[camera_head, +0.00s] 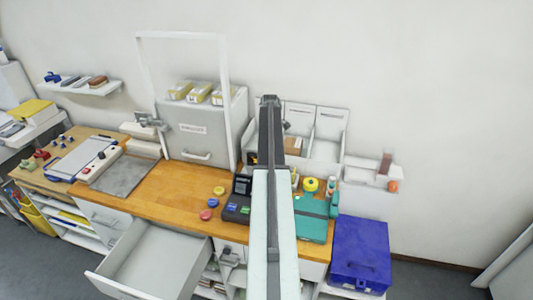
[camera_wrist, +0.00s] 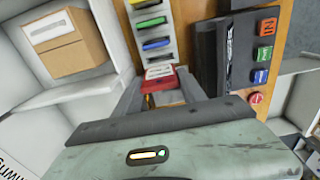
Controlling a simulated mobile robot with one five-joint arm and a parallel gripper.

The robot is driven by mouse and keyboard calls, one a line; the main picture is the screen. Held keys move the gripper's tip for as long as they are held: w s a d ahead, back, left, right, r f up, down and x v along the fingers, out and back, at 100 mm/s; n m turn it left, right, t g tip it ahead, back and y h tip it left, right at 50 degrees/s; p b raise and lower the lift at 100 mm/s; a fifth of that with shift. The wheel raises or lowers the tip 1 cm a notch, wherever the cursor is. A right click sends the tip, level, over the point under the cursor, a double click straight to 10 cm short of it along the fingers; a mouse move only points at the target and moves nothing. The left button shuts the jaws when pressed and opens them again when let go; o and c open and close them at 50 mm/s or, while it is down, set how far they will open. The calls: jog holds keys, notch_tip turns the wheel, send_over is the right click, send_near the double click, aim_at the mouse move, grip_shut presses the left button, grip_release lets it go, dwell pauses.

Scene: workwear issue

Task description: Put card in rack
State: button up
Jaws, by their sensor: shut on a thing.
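A red card (camera_wrist: 160,76) with a white label sits between the fingers of my gripper (camera_wrist: 155,92) in the wrist view. The gripper is shut on it. Just beyond it stands a narrow white rack (camera_wrist: 143,8) with green, yellow, blue and dark strips in a row. The red card is close to the rack's near end; I cannot tell whether they touch. In the head view my arm covers this area, and the card and rack cannot be made out there.
A black device (camera_wrist: 210,60) with coloured buttons stands right of the rack; it also shows in the head view (camera_head: 236,207). A cardboard box (camera_wrist: 68,42) sits in a white compartment at left. An open drawer (camera_head: 150,262) juts out from the wooden counter (camera_head: 165,190). A blue case (camera_head: 360,250) stands at right.

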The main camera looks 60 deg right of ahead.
jog(key=shift+f+b, duration=2.8)
jog(key=shift+f, duration=0.1)
jog(key=shift+f+b, duration=1.9)
jog(key=o, duration=1.4)
jog(key=shift+r, duration=0.1)
notch_tip(320, 180, up, 9)
jog(key=p, duration=0.9)
